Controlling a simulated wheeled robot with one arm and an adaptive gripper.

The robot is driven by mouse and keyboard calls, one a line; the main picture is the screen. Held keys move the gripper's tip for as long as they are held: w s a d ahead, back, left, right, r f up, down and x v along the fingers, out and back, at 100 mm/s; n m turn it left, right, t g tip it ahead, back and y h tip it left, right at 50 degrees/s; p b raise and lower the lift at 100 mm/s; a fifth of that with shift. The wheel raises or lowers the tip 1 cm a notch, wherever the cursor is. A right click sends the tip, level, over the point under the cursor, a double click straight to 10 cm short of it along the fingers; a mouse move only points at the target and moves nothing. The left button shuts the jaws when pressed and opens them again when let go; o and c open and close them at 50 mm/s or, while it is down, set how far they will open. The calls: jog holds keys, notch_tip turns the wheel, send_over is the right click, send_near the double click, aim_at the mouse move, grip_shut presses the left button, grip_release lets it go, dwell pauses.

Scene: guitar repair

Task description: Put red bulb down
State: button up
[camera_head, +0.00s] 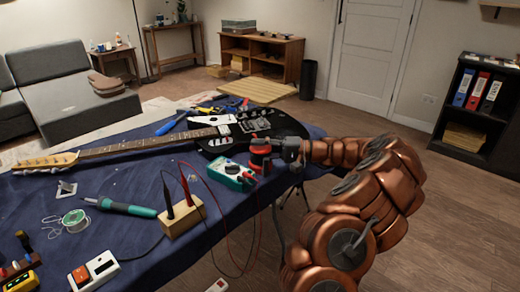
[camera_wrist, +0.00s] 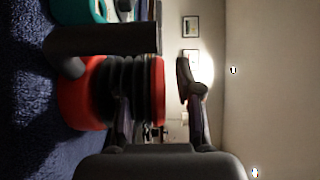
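The red bulb (camera_head: 260,163), with black ridges around its middle, is upright at the right end of the blue-covered table. My gripper (camera_head: 288,150) reaches it from the right. In the sideways wrist view, the bulb (camera_wrist: 84,92) has its red base close to the blue cloth. My gripper's two fingers (camera_wrist: 156,108) are spread apart. One is beside the bulb's ridges and the other is past its red top, with a visible gap. A dark bar (camera_wrist: 105,40) partly hides the bulb.
A green-and-white multimeter (camera_head: 232,173) stands just left of the bulb, with red and black leads running to a wooden block (camera_head: 182,216). A black guitar (camera_head: 268,124) lies behind. A soldering iron (camera_head: 122,208) is farther left. The table edge is close to the gripper.

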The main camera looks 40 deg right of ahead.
jog(key=shift+r, duration=0.25)
jog(key=v, duration=1.2)
jog(key=shift+p, duration=0.35)
jog(key=shift+f, duration=0.15)
